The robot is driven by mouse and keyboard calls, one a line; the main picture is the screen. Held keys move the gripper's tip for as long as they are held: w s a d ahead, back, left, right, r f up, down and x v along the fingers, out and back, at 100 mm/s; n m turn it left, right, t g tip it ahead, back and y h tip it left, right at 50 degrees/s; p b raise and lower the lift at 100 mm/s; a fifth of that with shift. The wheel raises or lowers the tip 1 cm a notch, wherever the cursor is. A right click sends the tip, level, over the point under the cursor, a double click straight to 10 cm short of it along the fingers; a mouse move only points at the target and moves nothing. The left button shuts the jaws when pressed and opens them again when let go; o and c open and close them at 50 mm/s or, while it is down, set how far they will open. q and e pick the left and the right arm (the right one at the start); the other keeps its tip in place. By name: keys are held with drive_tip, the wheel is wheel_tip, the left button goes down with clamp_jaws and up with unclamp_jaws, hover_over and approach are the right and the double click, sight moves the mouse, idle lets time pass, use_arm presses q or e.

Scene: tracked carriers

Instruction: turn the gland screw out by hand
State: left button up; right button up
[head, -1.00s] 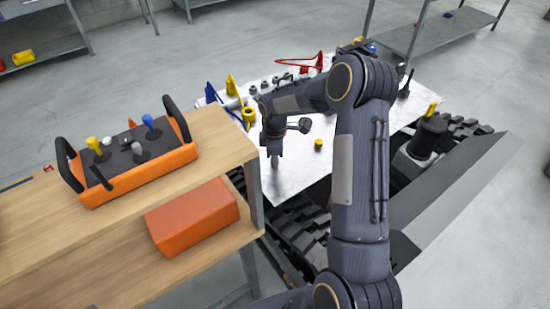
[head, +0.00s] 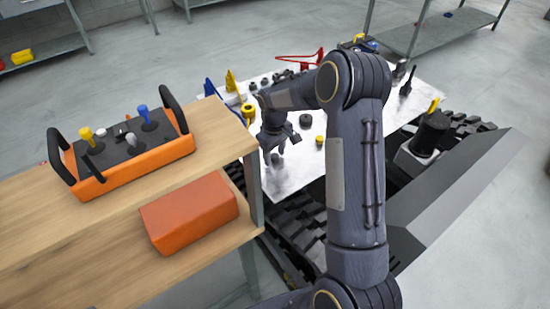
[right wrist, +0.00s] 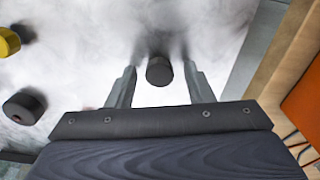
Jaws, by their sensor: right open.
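My right gripper (head: 273,152) points down over the near left part of the white plate (head: 300,180). Its fingers are apart, and it also shows in the right wrist view (right wrist: 160,88). A short dark round piece, which looks like the gland screw (right wrist: 158,70), stands between the fingertips with a visible gap on each side. In the head view the gripper mostly hides this piece. I cannot tell whether it is threaded into anything. My left gripper is not in view.
A dark round part (head: 305,121) and a yellow one (head: 319,140) stand right of the gripper. Several small parts line the plate's back. The wooden bench (head: 215,140) with an orange control box (head: 130,150) is close on the left. Black tracks lie below the plate.

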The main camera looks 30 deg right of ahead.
drive_tip(key=m, duration=1)
drive_tip(key=shift+m, duration=0.4)
drive_tip(key=m, duration=0.2)
drive_tip(key=m+p, duration=0.1)
drive_tip(key=m, duration=0.3)
drive_tip(key=shift+r, duration=0.25)
drive_tip(key=shift+m+p, duration=0.45)
drive_tip(key=shift+m, duration=0.65)
drive_tip(key=shift+f+m, duration=0.2)
drive_tip(key=shift+m, duration=0.5)
